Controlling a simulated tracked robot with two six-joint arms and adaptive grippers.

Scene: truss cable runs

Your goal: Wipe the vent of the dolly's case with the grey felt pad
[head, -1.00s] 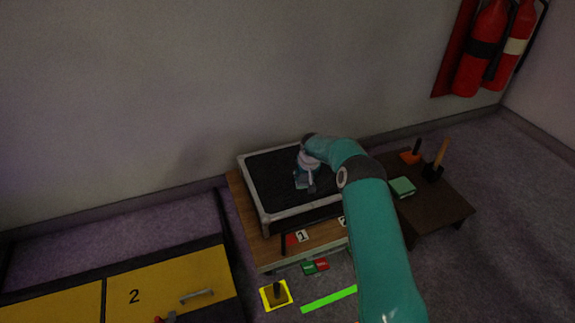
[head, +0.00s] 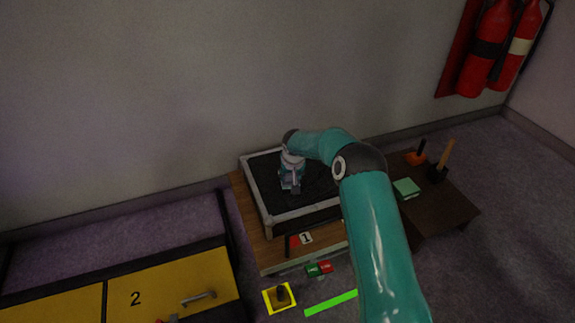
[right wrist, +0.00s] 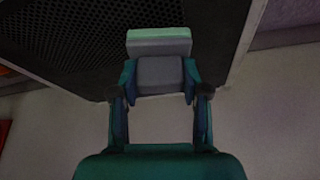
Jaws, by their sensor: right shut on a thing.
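The case (head: 292,212) has a silver rim and a black top and lies on the wooden dolly (head: 250,240) by the wall. Its black perforated vent (right wrist: 75,35) fills the upper left of the right wrist view. My right gripper (head: 291,186) reaches down over the left-middle of the black top. It is shut on a grey block with a wider slab at its end, the felt pad (right wrist: 159,46), whose edge looks pale green. The pad is at the case top, but I cannot tell whether it touches. My left gripper is not in view.
A dark low table (head: 445,212) at right holds a green block (head: 406,188) and two upright-handled tools. A yellow-topped unit (head: 150,285) stands front left. A yellow-bordered square (head: 279,297) and a green strip (head: 330,302) are in front. Fire extinguishers (head: 487,50) hang upper right.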

